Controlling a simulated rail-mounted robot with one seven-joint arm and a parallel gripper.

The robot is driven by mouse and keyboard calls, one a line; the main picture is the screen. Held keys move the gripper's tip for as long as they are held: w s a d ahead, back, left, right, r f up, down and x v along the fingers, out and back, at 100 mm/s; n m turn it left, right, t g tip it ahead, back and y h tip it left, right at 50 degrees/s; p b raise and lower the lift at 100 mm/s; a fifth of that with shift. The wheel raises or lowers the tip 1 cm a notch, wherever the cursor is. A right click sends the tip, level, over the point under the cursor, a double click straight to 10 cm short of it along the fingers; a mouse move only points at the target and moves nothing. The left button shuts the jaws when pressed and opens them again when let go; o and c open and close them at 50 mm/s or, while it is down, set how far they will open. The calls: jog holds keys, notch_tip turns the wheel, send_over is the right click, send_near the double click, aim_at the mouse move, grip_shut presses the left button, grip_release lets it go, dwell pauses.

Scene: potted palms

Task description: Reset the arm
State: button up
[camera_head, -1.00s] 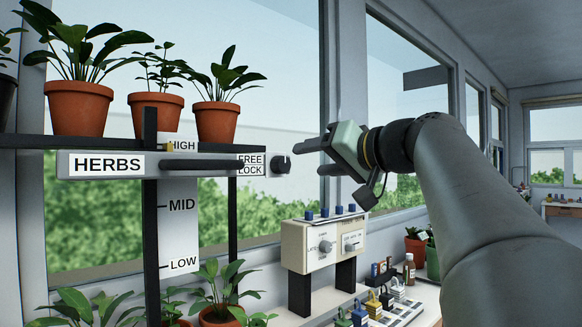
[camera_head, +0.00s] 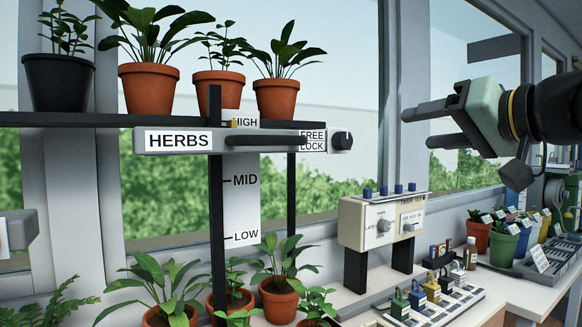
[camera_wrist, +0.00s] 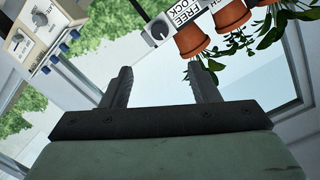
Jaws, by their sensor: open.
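My gripper (camera_head: 428,127) is at the upper right of the head view, raised in front of the window. Its two fingers are spread, point left, and hold nothing. In the wrist view the two fingers (camera_wrist: 162,84) stand apart with only window between them. The herbs shelf's label bar (camera_head: 220,139) lies to the left of the fingertips, with its free/lock knob (camera_head: 341,140) nearest. A clear gap shows between knob and fingers.
Potted plants (camera_head: 150,90) stand on the raised shelf, and more stand below it. A control box (camera_head: 382,222) on dark legs sits under my gripper.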

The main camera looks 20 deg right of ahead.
jog(key=shift+w, duration=0.1)
jog(key=w+a+f+g+p, duration=0.35)
jog(key=a+f+p, duration=0.25)
jog(key=f, duration=0.3)
jog(key=w+a+f+g+p, duration=0.3)
jog(key=a+f+g+p, duration=0.25)
jog(key=f, duration=0.25)
jog(key=s+a+f+n+g+h+p, duration=0.2)
jog(key=s+a+f+g+p, duration=0.1)
jog(key=s+f, duration=0.5)
jog(key=s+a+f+n+g+h+p, duration=0.2)
jog(key=s+a+f+g+p, duration=0.2)
jog(key=s+a+f+p, duration=0.2)
notch_tip(320, 180, down, 3)
jog(key=shift+s+a+f+p, duration=0.15)
jog(key=shift+s+f+p, duration=0.05)
jog(key=shift+s+p, duration=0.75)
